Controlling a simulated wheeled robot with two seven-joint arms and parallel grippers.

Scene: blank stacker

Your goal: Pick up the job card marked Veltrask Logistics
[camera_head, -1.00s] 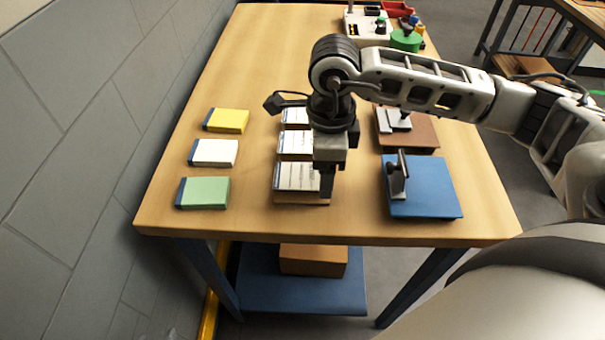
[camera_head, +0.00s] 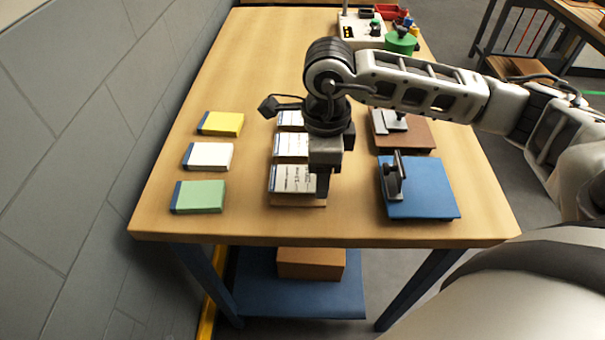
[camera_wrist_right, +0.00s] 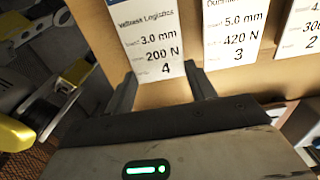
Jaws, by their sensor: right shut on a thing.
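The job card marked Veltrask Logistics (camera_wrist_right: 147,40) is white with 3.0 mm, 200 N and a 4 on it. In the head view it is the nearest card (camera_head: 290,179) of the middle row, at its wooden holder (camera_head: 297,202). My right gripper (camera_wrist_right: 163,88) is shut on this card, with one finger at each side of its lower end. In the head view my right gripper (camera_head: 322,188) covers the card's right end. I cannot tell whether the card is clear of the holder. My left gripper is not in view.
Two more cards stand beyond, one marked 5.0 mm (camera_wrist_right: 233,32). Green (camera_head: 199,196), white (camera_head: 208,156) and yellow (camera_head: 220,123) pads lie left. A blue plate with a clamp (camera_head: 425,190) and a brown one (camera_head: 408,139) lie right. The table's front edge (camera_head: 230,238) is close.

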